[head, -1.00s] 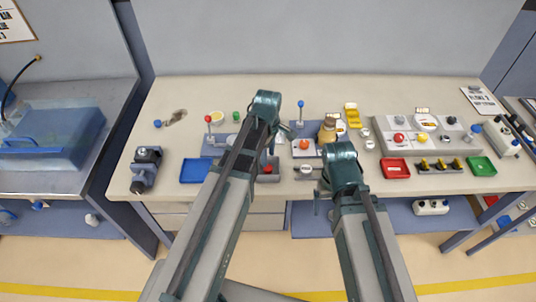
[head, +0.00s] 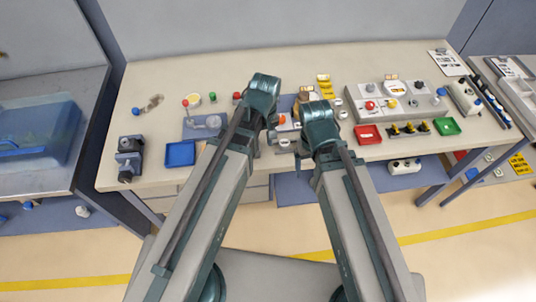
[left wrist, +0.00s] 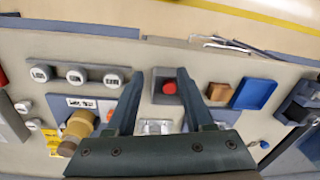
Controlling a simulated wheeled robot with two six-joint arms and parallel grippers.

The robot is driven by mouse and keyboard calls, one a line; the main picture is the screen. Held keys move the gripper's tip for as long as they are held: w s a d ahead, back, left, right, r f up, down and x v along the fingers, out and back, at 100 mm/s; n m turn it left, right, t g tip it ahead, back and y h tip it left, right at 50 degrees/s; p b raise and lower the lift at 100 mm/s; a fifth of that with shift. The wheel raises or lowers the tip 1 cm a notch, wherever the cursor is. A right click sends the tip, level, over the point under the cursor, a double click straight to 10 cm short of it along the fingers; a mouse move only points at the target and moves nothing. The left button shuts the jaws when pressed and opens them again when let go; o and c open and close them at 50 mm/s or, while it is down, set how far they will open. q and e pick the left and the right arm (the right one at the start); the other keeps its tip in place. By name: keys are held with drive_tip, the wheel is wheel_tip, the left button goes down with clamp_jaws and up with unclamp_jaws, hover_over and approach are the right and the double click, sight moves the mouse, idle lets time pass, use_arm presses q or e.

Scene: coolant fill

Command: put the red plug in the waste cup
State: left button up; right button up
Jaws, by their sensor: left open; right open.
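A small red piece (head: 237,97) stands at the back of the bench beside a green one; I cannot tell for sure that it is the red plug. Another red round piece (left wrist: 169,87) sits on a grey block and shows between the fingers of my left gripper (left wrist: 162,78) in the left wrist view, apart from them. My left gripper (head: 270,122) is open and empty over the bench in the head view. My right gripper (head: 311,128) is open at the bench's front, right of the left one; its fingertips are mostly hidden. I cannot tell which thing is the waste cup.
A blue tray (head: 180,154) and a dark clamp-like device (head: 130,158) are at the left. A red-knobbed lever (head: 185,103) stands behind. A tan bottle (left wrist: 76,128) stands near my left gripper.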

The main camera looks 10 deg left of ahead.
use_arm(q)
drive_tip(key=s+d+m, duration=0.4)
drive_tip(key=s+m, duration=0.3)
drive_tip(key=m, duration=0.2)
drive_tip(key=shift+m+y, duration=0.3)
drive_tip(key=shift+s, duration=0.1)
wheel_tip(320, 180, down, 5)
drive_tip(key=b, duration=0.5)
